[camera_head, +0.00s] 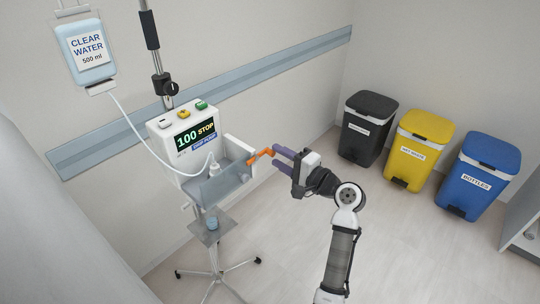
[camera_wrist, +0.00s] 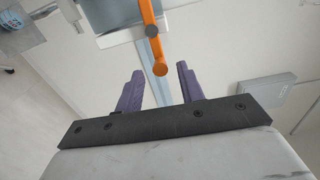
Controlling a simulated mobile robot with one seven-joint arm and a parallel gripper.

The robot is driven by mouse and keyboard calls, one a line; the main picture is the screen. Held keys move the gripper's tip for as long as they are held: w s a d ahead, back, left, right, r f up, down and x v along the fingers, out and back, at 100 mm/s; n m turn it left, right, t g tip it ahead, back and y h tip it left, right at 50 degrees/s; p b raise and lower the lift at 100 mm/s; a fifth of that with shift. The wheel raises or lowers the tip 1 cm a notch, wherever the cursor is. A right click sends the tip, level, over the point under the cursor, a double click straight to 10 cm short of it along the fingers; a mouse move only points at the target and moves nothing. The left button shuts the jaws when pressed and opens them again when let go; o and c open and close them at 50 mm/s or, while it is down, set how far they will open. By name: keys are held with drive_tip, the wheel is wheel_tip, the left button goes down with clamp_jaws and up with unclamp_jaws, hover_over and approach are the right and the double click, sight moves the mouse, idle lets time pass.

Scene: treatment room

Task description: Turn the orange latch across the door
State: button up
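The orange latch (camera_head: 260,156) sits at the right end of the drip pump's front compartment, its bent handle pointing toward my gripper. In the wrist view the latch (camera_wrist: 151,28) runs down from the top edge, with its rounded end between the fingertips in the picture. My gripper (camera_head: 276,158) has two purple fingers spread apart and holds nothing. I cannot tell whether a finger touches the latch. The see-through grey door (camera_head: 222,184) is at the front of the compartment of the white pump (camera_head: 166,148).
A pole carries the pump and a clear water bag (camera_head: 88,50), with a tube running down. A small tray (camera_head: 222,229) with a blue cup is below. Black (camera_head: 367,130), yellow (camera_head: 414,150) and blue bins (camera_head: 480,175) stand right. Floor between is clear.

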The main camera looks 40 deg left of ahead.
drive_tip(key=d+b, duration=0.2)
drive_tip(key=d, duration=0.7)
drive_tip(key=shift+s, duration=0.35)
drive_tip(key=shift+a, duration=0.1)
